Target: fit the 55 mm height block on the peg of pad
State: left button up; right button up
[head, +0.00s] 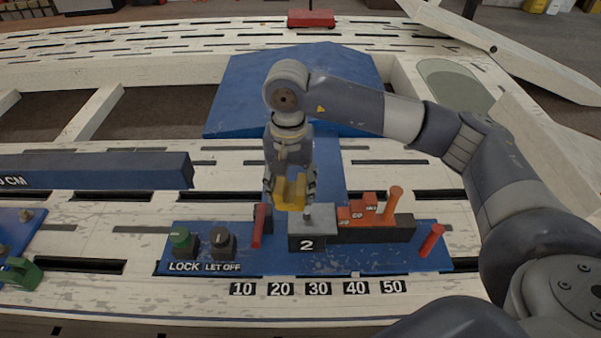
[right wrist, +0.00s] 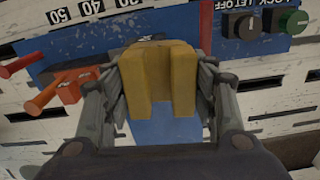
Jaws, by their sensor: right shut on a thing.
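My right gripper (head: 290,182) is shut on a yellow block (head: 291,194), with a finger on either side of it. In the right wrist view the yellow block (right wrist: 184,80) shows a groove down its middle; no height mark on it is readable. The grey pad (head: 314,222) marked 2 sits on the blue panel. Its short peg (head: 308,209) stands up near the pad's left side. The block is just above and left of the peg in the head view; I cannot tell whether they touch. My left gripper is out of view.
A red lever (head: 257,228) stands close left of the pad. On the right are a dark rack (head: 375,233) with small orange-red blocks (head: 357,212), an orange handle (head: 393,204) and a red handle (head: 432,240). LOCK (head: 182,241) and LET OFF (head: 222,242) knobs are at the left.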

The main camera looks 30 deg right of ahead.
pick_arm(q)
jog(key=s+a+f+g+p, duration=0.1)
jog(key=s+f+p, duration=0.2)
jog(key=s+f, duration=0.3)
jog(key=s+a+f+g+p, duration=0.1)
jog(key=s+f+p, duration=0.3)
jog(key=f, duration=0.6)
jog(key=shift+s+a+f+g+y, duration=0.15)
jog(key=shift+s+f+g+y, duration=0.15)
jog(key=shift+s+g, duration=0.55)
pick_arm(e)
jog(key=w+d+f+m, duration=0.3)
jog(key=d+f+m, duration=0.1)
jog(key=m, duration=1.2)
jog(key=shift+d+m, duration=0.4)
jog(key=shift+d, duration=0.45)
jog(key=shift+w+f, duration=0.1)
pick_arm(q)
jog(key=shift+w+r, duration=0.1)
